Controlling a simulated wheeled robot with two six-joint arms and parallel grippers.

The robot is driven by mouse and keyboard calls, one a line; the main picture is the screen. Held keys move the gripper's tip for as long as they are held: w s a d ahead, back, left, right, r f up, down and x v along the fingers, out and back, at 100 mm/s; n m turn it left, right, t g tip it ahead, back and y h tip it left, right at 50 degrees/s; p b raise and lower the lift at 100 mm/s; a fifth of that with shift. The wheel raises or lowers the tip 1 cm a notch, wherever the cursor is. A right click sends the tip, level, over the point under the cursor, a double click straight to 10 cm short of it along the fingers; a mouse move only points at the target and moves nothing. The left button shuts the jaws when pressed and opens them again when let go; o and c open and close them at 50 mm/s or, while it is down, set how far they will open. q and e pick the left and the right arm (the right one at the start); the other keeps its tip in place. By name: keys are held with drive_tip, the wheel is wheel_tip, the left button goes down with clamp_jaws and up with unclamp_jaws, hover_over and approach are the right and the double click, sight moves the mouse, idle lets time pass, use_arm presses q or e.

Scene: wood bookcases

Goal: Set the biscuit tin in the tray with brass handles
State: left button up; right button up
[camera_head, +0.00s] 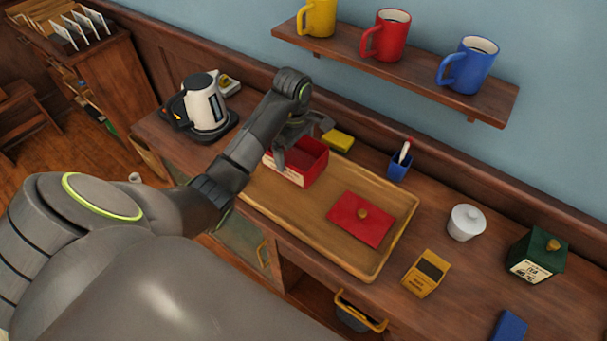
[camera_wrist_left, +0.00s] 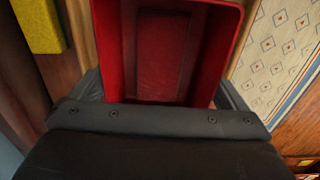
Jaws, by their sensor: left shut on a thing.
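The biscuit tin (camera_head: 313,170) is a red open box with a pale label, at the far left part of the wooden tray (camera_head: 275,215). I cannot tell whether it rests on the tray or hangs just above it. My left gripper (camera_head: 300,148) reaches down over it and is shut on it. In the left wrist view the tin's red inside (camera_wrist_left: 160,55) shows empty between the fingers. A red lid (camera_head: 356,222) with a brass knob lies flat on the tray's right half. No brass handles are clear on the tray. My right gripper is not in view.
A kettle (camera_head: 206,105) stands left, a yellow sponge (camera_head: 338,140) behind the tin, a blue cup (camera_head: 398,168) behind the tray. A yellow box (camera_head: 425,275), white jar (camera_head: 466,223) and green tea tin (camera_head: 537,255) stand right. A mug shelf (camera_head: 400,70) hangs above.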

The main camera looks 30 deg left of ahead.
sight(297, 160)
use_arm(q)
wheel_tip(297, 160, down, 2)
drive_tip(key=shift+b, duration=0.5)
drive_tip(key=shift+w+d+f+b, duration=0.1)
drive_tip(key=shift+d+f+b, duration=0.1)
drive_tip(key=shift+f+b, duration=0.15)
wheel_tip(297, 160, down, 4)
drive_tip(key=shift+d+r+p, duration=0.1)
drive_tip(key=shift+r+p, duration=0.15)
drive_tip(key=shift+p, duration=0.5)
drive_tip(key=shift+f, duration=0.35)
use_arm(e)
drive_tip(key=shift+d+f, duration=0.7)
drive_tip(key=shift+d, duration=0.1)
